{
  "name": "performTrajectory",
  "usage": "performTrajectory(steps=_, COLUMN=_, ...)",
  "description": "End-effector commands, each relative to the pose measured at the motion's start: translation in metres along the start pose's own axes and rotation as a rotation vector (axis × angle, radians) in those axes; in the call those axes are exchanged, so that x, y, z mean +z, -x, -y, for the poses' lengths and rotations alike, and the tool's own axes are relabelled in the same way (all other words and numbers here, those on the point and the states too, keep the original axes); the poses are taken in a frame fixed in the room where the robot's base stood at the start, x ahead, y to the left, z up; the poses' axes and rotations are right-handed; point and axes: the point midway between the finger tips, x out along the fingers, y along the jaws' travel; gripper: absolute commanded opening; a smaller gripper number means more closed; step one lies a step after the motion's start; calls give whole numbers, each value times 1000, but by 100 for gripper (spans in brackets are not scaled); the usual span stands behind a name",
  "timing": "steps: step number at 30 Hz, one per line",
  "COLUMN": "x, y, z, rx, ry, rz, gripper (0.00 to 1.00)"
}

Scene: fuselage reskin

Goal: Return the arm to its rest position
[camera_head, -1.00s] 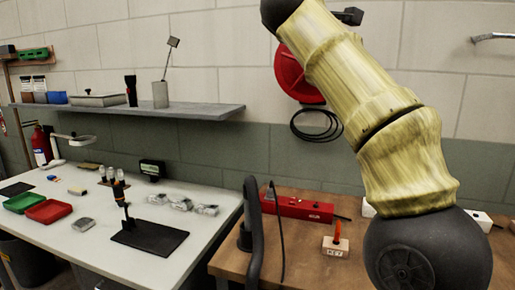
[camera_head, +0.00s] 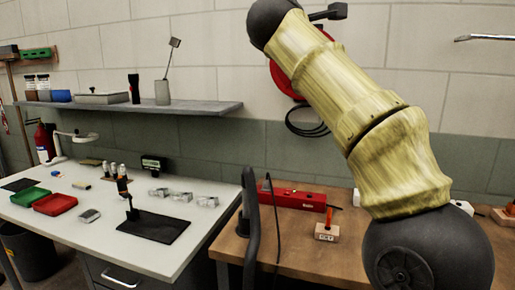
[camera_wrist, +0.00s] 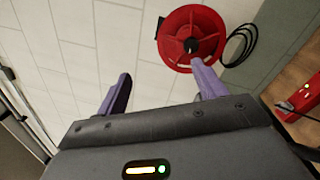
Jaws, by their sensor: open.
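My arm (camera_head: 345,90) shows in the head view as yellow links with black joints, rising from the lower right and leaning up to the left in front of the wall. Its end lies beyond the top of that view. In the wrist view my gripper (camera_wrist: 160,92) has two purple fingers set wide apart with nothing between them. Pale wall blocks lie behind the fingers. A red cable reel (camera_wrist: 191,40) shows behind the right finger; the distance between them cannot be told. In the head view my arm partly hides the reel (camera_head: 284,75).
A white workbench (camera_head: 75,225) with red (camera_head: 55,204) and green trays stands left, below a grey shelf (camera_head: 200,107). A wooden bench (camera_head: 300,255) holds a red toolbox (camera_head: 300,199) and a small block (camera_head: 327,232) with an orange-handled tool. A metal hook sticks out upper right.

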Motion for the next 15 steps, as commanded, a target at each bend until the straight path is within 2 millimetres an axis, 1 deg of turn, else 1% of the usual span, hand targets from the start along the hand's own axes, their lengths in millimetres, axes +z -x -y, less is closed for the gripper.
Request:
performTrajectory(steps=5, x=-16, y=-2, z=2, rx=51, ry=233, rz=17, gripper=70)
performTrajectory(steps=8, x=-29, y=-4, z=5, rx=87, ry=401, rz=25, gripper=70)
performTrajectory(steps=11, x=-47, y=-6, z=11, rx=129, ry=612, rz=30, gripper=70)
performTrajectory(steps=14, x=-71, y=-8, z=25, rx=184, ry=898, rz=30, gripper=70)
performTrajectory(steps=15, x=-82, y=-9, z=33, rx=210, ry=1029, rz=26, gripper=70)
